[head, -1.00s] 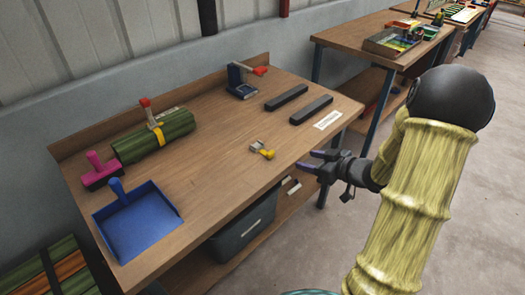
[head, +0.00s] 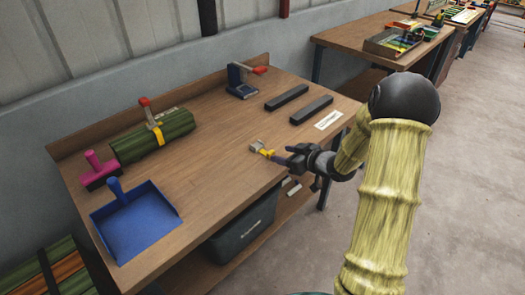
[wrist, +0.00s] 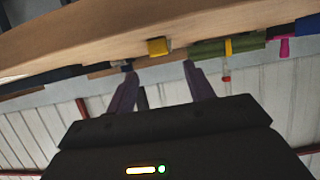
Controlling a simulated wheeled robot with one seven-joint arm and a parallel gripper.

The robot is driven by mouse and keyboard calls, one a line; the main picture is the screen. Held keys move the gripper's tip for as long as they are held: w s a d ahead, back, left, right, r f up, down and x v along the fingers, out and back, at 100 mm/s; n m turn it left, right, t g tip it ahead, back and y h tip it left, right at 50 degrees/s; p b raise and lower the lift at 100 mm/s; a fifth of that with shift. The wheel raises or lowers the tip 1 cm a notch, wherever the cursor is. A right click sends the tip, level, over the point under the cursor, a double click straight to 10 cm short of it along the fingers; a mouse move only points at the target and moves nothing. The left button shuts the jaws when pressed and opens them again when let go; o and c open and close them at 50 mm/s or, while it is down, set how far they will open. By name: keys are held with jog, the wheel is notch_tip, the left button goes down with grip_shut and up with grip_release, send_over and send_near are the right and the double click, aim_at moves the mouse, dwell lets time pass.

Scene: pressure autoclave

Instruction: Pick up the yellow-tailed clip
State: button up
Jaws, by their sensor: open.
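The yellow-tailed clip (head: 258,147) lies on the wooden workbench near its front edge. Its metal end points to the back left and its yellow tail to the front right. My gripper (head: 281,157) is at the bench's front edge, just to the right of the yellow tail, with its fingers toward it. In the wrist view the yellow tail (wrist: 158,46) shows ahead, between and beyond the fingertips of my gripper (wrist: 158,68). The fingers are apart with nothing between them. The clip's metal part is mostly hidden in the wrist view.
The bench (head: 215,190) also holds a blue dustpan (head: 137,222), a pink-handled brush (head: 99,170), a green bundle with a yellow strap (head: 155,138), a red-handled clamp (head: 242,83), two dark bars (head: 287,97) and a white label (head: 328,120). Bare wood surrounds the clip. A grey bin (head: 242,228) is below.

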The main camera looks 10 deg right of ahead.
aim_at(275, 154)
jog(key=x, duration=0.4)
jog(key=shift+f, duration=0.5)
jog(key=shift+w+a+f+b, duration=0.15)
jog(key=shift+w+a+b, duration=0.15)
jog(key=c, duration=1.1)
